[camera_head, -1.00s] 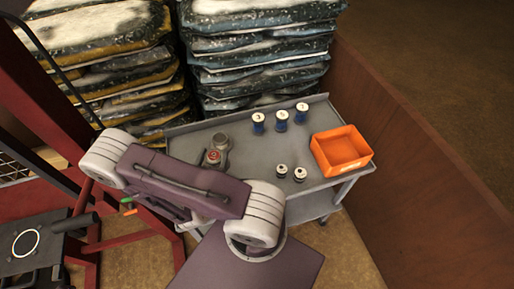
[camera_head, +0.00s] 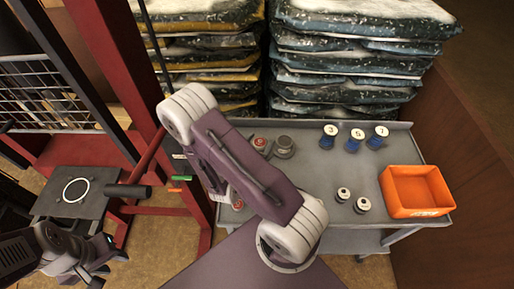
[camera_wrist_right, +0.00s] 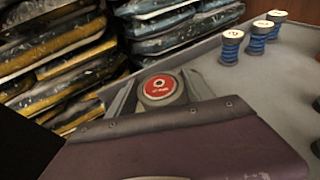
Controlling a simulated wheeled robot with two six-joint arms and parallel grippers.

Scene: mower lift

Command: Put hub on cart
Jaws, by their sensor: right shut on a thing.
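The hub with a red round top (camera_wrist_right: 160,88) is between the grey fingers of my right gripper (camera_wrist_right: 162,96) in the right wrist view. The gripper is shut on it. In the head view my purple right arm covers most of that gripper. The cart (camera_head: 310,165) is a grey-topped table right of centre. A red-topped piece (camera_head: 260,143) shows beside a grey round piece at its back left. I cannot tell whether the held hub touches the cart. My left gripper (camera_head: 106,268) is at the lower left, its fingers apart and empty.
Several numbered blue spools (camera_head: 353,140) stand along the cart's back. Small black-and-white pieces (camera_head: 361,204) and an orange bin (camera_head: 416,190) are at its right. Stacked bags (camera_head: 350,60) rise behind. A red frame (camera_head: 125,70) stands left. The cart's middle is clear.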

